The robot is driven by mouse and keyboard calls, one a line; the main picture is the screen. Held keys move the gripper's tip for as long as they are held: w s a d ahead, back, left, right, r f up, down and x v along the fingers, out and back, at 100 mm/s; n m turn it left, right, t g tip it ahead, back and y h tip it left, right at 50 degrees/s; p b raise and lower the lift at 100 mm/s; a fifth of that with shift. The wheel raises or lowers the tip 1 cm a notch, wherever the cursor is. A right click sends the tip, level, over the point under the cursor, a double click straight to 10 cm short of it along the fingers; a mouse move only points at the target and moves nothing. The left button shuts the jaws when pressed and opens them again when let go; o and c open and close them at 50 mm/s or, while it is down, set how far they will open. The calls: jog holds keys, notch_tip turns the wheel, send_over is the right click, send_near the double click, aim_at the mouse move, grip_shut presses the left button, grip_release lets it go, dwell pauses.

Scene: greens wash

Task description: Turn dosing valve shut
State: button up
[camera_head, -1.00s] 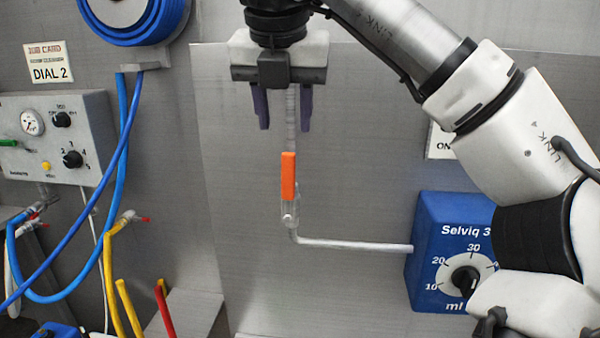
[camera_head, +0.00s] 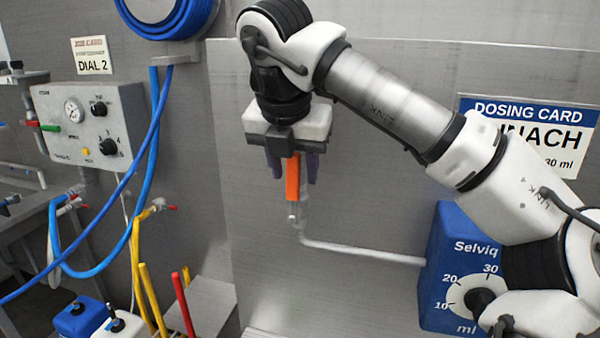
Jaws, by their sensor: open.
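The dosing valve has an orange handle (camera_head: 292,180) that stands upright, in line with the vertical grey pipe. Below it, the valve body (camera_head: 297,212) joins a thin pipe (camera_head: 360,252) running right to the blue Selviq dosing box (camera_head: 448,260). My gripper (camera_head: 292,178) points down, with its two dark purple fingers apart. The fingers appear on either side of the handle's upper part. I cannot tell whether either finger touches it. The gripper hides the handle's top end and the pipe above.
A dosing card (camera_head: 540,125) hangs on the steel wall at right, partly behind my arm. At left are a grey control panel (camera_head: 90,130), a blue hose reel (camera_head: 168,20), hanging blue hoses, and yellow and red handles. The wall around the valve is bare.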

jog(key=shift+x, duration=0.95)
grip_shut()
